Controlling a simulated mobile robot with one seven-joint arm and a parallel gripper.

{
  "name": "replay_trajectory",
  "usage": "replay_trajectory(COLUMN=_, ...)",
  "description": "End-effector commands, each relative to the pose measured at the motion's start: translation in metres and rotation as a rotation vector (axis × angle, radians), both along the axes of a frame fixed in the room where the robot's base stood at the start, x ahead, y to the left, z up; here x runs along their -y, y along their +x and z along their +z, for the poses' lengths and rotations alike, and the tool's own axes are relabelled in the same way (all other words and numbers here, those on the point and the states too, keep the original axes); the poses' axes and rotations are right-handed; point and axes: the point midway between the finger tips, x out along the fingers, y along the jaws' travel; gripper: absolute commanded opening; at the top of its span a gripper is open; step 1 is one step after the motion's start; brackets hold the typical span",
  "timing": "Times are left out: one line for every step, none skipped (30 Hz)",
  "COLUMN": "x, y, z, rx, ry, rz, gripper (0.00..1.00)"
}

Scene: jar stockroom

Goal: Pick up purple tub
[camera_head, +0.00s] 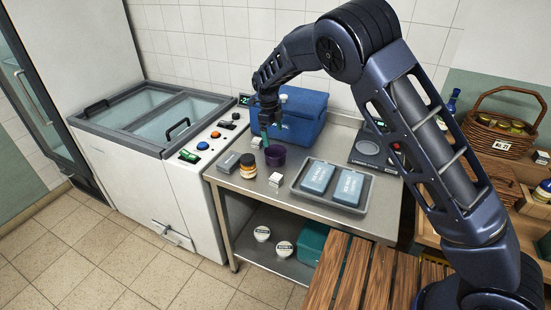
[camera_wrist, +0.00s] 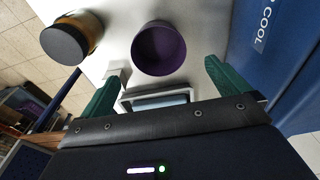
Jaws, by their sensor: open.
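The purple tub (camera_head: 275,155) stands on the steel table, in front of the blue cool box. In the wrist view the purple tub (camera_wrist: 159,49) shows as a round, open-topped dark purple cup, ahead of the fingers. My gripper (camera_head: 268,142) hangs just above and beside the tub in the head view. In the wrist view my gripper (camera_wrist: 160,88) has its two green fingers spread wide with nothing between them. The tub lies beyond the fingertips, and I cannot tell whether any finger touches it.
The blue cool box (camera_head: 298,118) stands close behind the tub. A jar with a dark lid (camera_head: 248,166) is to its left; it also shows in the wrist view (camera_wrist: 70,38). A grey tray (camera_head: 303,190) with ice packs (camera_head: 318,177) lies to the right.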

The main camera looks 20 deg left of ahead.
Motion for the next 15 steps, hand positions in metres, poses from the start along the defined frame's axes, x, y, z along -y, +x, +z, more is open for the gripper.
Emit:
replay_trajectory(x=0.001, y=0.0, z=-0.008, rx=-0.001, ry=-0.002, rz=0.0, gripper=1.0)
replay_trajectory(x=0.002, y=0.0, z=-0.012, rx=-0.001, ry=-0.002, rz=0.0, gripper=1.0)
replay_trajectory(x=0.003, y=0.0, z=-0.018, rx=-0.001, ry=-0.002, rz=-0.001, gripper=1.0)
replay_trajectory(x=0.003, y=0.0, z=-0.023, rx=-0.002, ry=-0.002, rz=-0.001, gripper=1.0)
replay_trajectory(x=0.004, y=0.0, z=-0.027, rx=-0.002, ry=-0.002, rz=-0.001, gripper=1.0)
replay_trajectory(x=0.005, y=0.0, z=-0.032, rx=-0.001, ry=-0.001, rz=-0.001, gripper=1.0)
replay_trajectory(x=0.005, y=0.0, z=-0.035, rx=-0.001, ry=-0.001, rz=-0.001, gripper=1.0)
replay_trajectory(x=0.005, y=0.0, z=-0.038, rx=-0.001, ry=-0.001, rz=0.0, gripper=1.0)
replay_trajectory(x=0.006, y=0.0, z=-0.041, rx=-0.001, ry=-0.001, rz=0.0, gripper=1.0)
replay_trajectory(x=0.006, y=0.0, z=-0.042, rx=-0.001, ry=-0.001, rz=0.0, gripper=1.0)
replay_trajectory(x=0.006, y=0.0, z=-0.043, rx=-0.001, ry=0.0, rz=0.0, gripper=1.0)
replay_trajectory(x=0.006, y=0.0, z=-0.045, rx=-0.001, ry=0.0, rz=0.001, gripper=1.0)
replay_trajectory(x=0.006, y=0.0, z=-0.047, rx=0.0, ry=0.0, rz=0.001, gripper=1.0)
replay_trajectory(x=0.007, y=0.0, z=-0.049, rx=0.0, ry=-0.001, rz=0.001, gripper=1.0)
replay_trajectory(x=0.007, y=-0.001, z=-0.052, rx=0.0, ry=-0.001, rz=0.001, gripper=1.0)
